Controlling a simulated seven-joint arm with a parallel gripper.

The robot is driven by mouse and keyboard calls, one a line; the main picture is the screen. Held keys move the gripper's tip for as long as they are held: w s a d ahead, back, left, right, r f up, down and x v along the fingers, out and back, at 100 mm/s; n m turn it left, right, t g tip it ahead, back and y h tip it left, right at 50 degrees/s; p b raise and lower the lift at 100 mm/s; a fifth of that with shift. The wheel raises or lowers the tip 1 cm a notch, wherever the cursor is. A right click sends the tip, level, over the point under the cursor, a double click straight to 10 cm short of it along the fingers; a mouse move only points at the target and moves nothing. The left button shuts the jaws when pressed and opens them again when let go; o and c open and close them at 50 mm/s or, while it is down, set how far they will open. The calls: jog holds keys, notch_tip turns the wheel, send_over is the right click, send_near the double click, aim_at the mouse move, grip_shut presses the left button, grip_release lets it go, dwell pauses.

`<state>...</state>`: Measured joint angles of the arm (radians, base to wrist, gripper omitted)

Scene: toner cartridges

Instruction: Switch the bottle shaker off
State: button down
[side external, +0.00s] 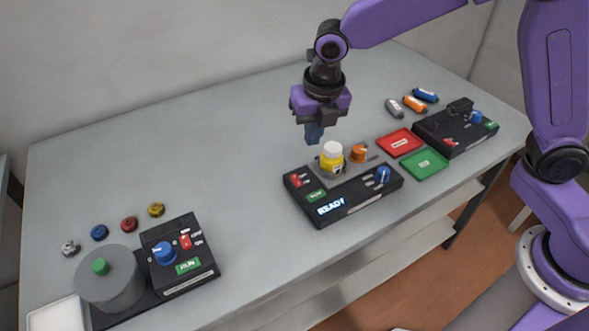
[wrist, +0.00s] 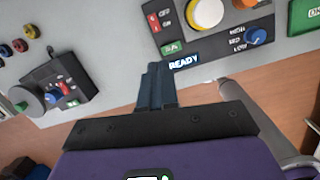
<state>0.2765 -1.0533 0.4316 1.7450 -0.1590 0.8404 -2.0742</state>
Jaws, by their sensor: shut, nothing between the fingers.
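The bottle shaker (side external: 343,203) is a black box in the middle of the table with a lit READY display (side external: 330,206). A yellow bottle with a white cap (side external: 332,157) stands on its grey platform. Its red switch (side external: 296,180) is at the left end of the top and also shows in the wrist view (wrist: 154,22), beside OFF and ON labels. I cannot tell clearly which way it is set. A blue knob (side external: 383,174) marked with speeds is at the right. My gripper (side external: 315,134) is shut and empty, pointing down above the table near the bottle, touching nothing.
At left stands another black unit (side external: 180,262) with a grey drum (side external: 110,280) and several coloured knobs behind it. At right are a red tray (side external: 399,142), a green tray (side external: 425,164), a third black unit (side external: 455,130) and small cylinders. The table's middle left is clear.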

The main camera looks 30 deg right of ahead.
aim_at(293, 178)
jog(key=shift+w+a+f+n, duration=0.25)
jog(key=shift+w+n, duration=0.3)
jog(key=shift+w, duration=0.15)
jog(key=shift+w+a+f+n, duration=0.25)
jog(key=shift+w+n, duration=0.3)
jog(key=shift+w, duration=0.1)
jog(key=w+f, duration=0.1)
jog(key=f, duration=0.8)
jog(key=w+f, duration=0.1)
jog(key=f, duration=0.3)
jog(key=shift+w+f, duration=0.3)
jog(key=shift+f, duration=0.1)
